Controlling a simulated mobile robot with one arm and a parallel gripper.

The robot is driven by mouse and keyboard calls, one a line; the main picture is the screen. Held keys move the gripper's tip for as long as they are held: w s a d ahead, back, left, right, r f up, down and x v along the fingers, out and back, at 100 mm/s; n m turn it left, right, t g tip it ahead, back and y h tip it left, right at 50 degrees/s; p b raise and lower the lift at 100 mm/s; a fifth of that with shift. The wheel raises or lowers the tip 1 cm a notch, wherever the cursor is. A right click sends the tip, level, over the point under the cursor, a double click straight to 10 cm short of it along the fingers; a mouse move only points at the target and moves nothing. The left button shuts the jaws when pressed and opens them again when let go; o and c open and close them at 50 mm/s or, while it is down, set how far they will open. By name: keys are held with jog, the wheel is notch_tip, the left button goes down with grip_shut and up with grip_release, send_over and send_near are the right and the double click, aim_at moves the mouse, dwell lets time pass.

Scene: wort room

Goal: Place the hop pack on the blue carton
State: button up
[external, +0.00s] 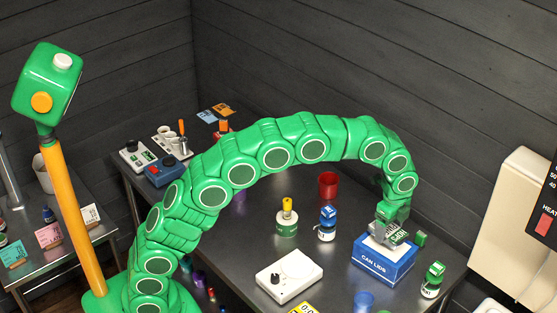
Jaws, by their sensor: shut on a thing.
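The blue carton (385,269), lettered CAN LIDS, stands on the steel table towards the right in the external view. My gripper (397,226) reaches down over it from the end of the green arm. It is shut on the hop pack (380,235), a grey pack with a dark green lettered label. The pack is tilted, just at or above the carton's white top. I cannot tell whether it touches the carton. Part of the pack is hidden by the gripper.
A green-capped bottle (433,279) stands close right of the carton, and a blue cup (364,301) in front. A white device (289,276), a blue-capped bottle (327,222), a yellow-topped jar (287,217) and a red cup (328,184) stand to the left.

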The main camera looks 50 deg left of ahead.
aim_at(389, 237)
jog(key=shift+w+d+f, duration=0.1)
jog(key=shift+w+f, duration=0.15)
jog(key=shift+f, duration=1.5)
jog(key=shift+f, duration=0.15)
jog(key=o, duration=1.1)
